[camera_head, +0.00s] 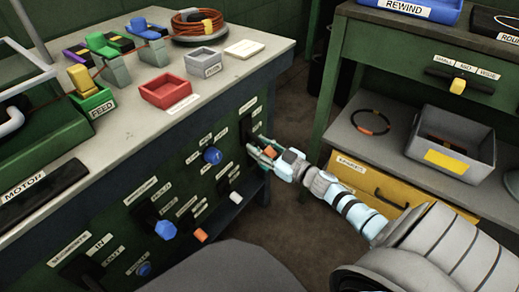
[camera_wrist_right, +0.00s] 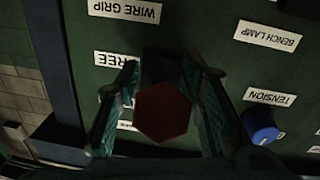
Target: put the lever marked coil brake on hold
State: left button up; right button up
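A lever with a reddish-orange knob (camera_wrist_right: 162,111) stands out from the green panel (camera_wrist_right: 222,70) in the right wrist view. A label reading FREE (camera_wrist_right: 113,59) is beside it; another label by it is mostly covered by a finger. No coil brake label is legible in either view. My right gripper (camera_wrist_right: 160,100) has one finger on each side of the knob, with a narrow gap visible. In the head view my right gripper (camera_head: 266,150) is at the right end of the bench's front panel, by the orange knob (camera_head: 270,152). My left gripper is not in view.
Around the lever are a blue tension knob (camera_wrist_right: 258,126), another blue knob (camera_head: 212,155), a white knob (camera_head: 234,197) and a second orange knob (camera_head: 201,235). A shelf unit with a grey bin (camera_head: 480,170) stands at the right. Floor (camera_head: 300,110) is clear between.

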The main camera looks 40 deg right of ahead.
jog(key=shift+w, duration=0.25)
jog(key=shift+c, duration=0.6)
grip_shut()
